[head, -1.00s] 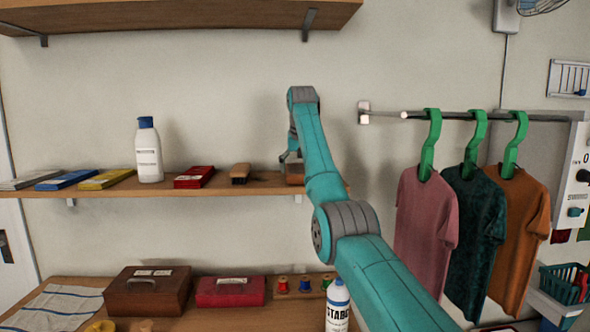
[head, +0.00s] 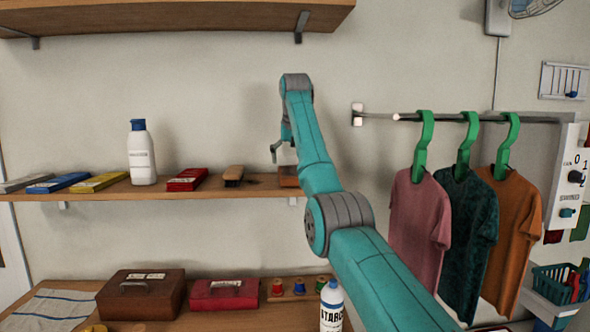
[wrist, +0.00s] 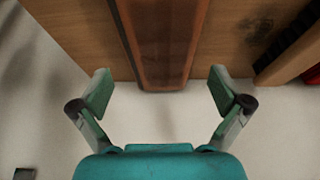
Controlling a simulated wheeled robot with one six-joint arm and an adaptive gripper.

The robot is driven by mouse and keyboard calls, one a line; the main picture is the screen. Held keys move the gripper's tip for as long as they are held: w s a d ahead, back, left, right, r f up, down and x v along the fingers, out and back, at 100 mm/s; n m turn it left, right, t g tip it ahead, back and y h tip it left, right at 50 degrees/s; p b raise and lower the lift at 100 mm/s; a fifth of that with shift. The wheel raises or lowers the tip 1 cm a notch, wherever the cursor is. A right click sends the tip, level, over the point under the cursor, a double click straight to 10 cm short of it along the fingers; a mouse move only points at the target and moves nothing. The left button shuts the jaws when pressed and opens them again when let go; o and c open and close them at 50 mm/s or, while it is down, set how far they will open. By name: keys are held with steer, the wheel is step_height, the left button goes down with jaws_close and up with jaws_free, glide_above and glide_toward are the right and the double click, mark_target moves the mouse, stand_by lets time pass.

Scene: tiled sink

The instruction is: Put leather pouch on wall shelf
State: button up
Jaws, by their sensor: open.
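The brown leather pouch (head: 288,176) lies on the wall shelf (head: 110,191) near its right end, partly hidden by my arm in the head view. In the wrist view the pouch (wrist: 160,42) lies on the wooden shelf (wrist: 75,30), with its near end slightly over the shelf edge. My gripper (head: 280,150) is above the shelf by the pouch. In the wrist view my gripper (wrist: 162,88) is open and empty, its fingers apart on either side of the pouch's near end and not touching it.
Left of the pouch on the shelf are a brush (head: 233,176), a red box (head: 187,179), a white bottle (head: 142,155) and flat packets. A higher shelf (head: 170,18) hangs above. Shirts (head: 467,225) hang at right. A starch bottle (head: 332,307) stands on the table below.

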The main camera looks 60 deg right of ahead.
steer(key=v, duration=0.8)
stand_by(0.4)
